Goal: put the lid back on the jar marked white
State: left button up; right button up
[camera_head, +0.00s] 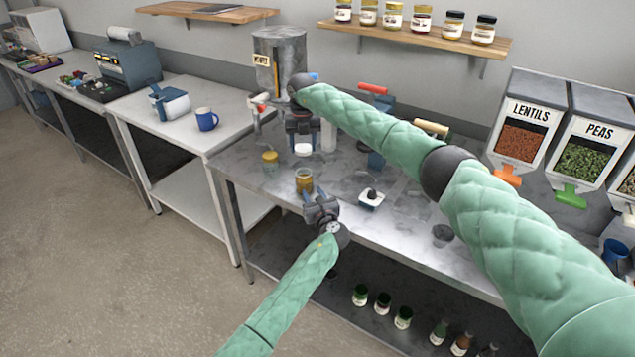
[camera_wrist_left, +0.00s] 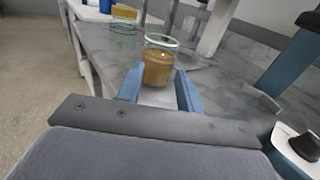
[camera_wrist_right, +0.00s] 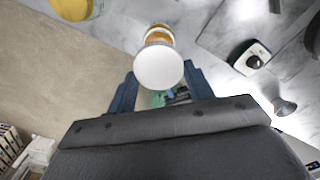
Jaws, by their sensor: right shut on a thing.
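A white lid (camera_head: 303,149) is held in my right gripper (camera_head: 303,135) above the table. In the right wrist view the lid (camera_wrist_right: 158,67) sits between the fingertips and partly covers a jar (camera_wrist_right: 160,33) below it. That open glass jar (camera_head: 304,181) with amber contents stands upright on the table, lower in the head view than the lid, which is apart from it. My left gripper (camera_head: 316,199) is low at the near side of the jar, fingers spread. In the left wrist view the jar (camera_wrist_left: 158,62) stands at the fingertips, its rim uncovered. No marking is readable.
A second jar with a yellow top (camera_head: 270,160) stands left of the open jar. A small white device with a black knob (camera_head: 371,198) is to the right. A grey canister (camera_head: 280,60) and lentils and peas dispensers (camera_head: 524,130) stand behind.

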aim_at(304, 180)
pick_arm(q)
jog(key=o, duration=1)
jog(key=shift+w, duration=0.1)
jog(key=shift+c, duration=0.2)
pick_arm(e)
jog(key=shift+w, duration=0.1)
pick_arm(q)
jog(key=shift+o, duration=0.3)
jog(key=shift+w, duration=0.2)
jog(key=x, duration=1.1)
jog(key=shift+w+a, duration=0.15)
jog(key=shift+w, duration=0.1)
jog(key=c, duration=1.4)
pick_arm(e)
jog(key=shift+f, duration=0.1)
pick_arm(q)
jog(key=shift+c, duration=0.2)
pick_arm(e)
jog(key=shift+s+f, duration=0.2)
jog(key=shift+f, duration=2.2)
